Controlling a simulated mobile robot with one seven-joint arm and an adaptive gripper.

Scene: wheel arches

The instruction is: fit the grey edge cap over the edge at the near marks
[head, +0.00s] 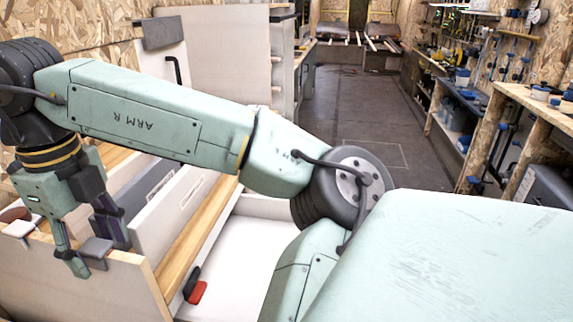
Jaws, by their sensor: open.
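A small grey cap (97,249) sits at the top edge of the near pale panel (95,285), at the lower left of the head view. It appears to straddle that edge, but I cannot tell whether it is fully seated. My gripper (93,246) points down over this edge, with its fingers apart around the cap. One finger is on the near side of the panel and the darker one is behind it. I cannot tell whether either finger touches the cap. The marks on the edge cannot be made out.
A white piece (20,228) and a brown rounded piece (14,214) are on the same edge to the left. A red and black object (195,292) lies by the wooden rail. Upright boards stand close behind my gripper. The floor aisle (365,120) is clear.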

